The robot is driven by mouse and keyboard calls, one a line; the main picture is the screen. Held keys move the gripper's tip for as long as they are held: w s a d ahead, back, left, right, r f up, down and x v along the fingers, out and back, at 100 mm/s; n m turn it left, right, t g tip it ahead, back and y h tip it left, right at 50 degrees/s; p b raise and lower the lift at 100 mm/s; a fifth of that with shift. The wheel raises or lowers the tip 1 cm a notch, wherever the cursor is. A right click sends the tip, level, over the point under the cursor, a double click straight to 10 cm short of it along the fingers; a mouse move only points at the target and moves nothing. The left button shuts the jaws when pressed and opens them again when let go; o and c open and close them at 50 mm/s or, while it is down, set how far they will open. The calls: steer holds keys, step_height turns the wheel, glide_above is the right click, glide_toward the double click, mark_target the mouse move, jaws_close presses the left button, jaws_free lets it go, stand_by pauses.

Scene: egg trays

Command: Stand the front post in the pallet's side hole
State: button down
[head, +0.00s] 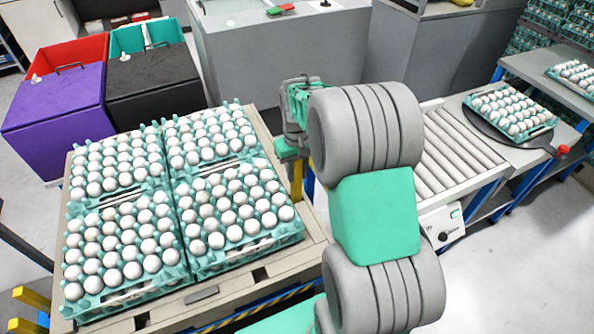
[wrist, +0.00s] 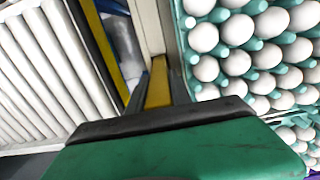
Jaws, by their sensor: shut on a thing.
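My gripper (head: 290,152) is partly hidden behind my own arm in the head view. It is shut on a yellow post (head: 297,182), which hangs below it at the right edge of the pallet (head: 316,250). In the wrist view, the yellow post (wrist: 158,85) shows between the dark fingers, beside the pale pallet edge (wrist: 151,28). I cannot tell whether the post's lower end is in a hole or just above the edge; the side hole itself is not clear. The pallet carries several teal trays full of white eggs (head: 225,205).
A roller conveyor (head: 455,150) stands right of the pallet, with an egg tray (head: 512,112) on a dark round plate beyond it. Yellow posts (head: 32,298) stand at the pallet's lower left. Purple (head: 55,108) and black bins (head: 155,85) stand behind.

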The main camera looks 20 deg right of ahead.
steer(key=shift+f, duration=0.25)
steer(key=c, duration=1.1)
jaws_free()
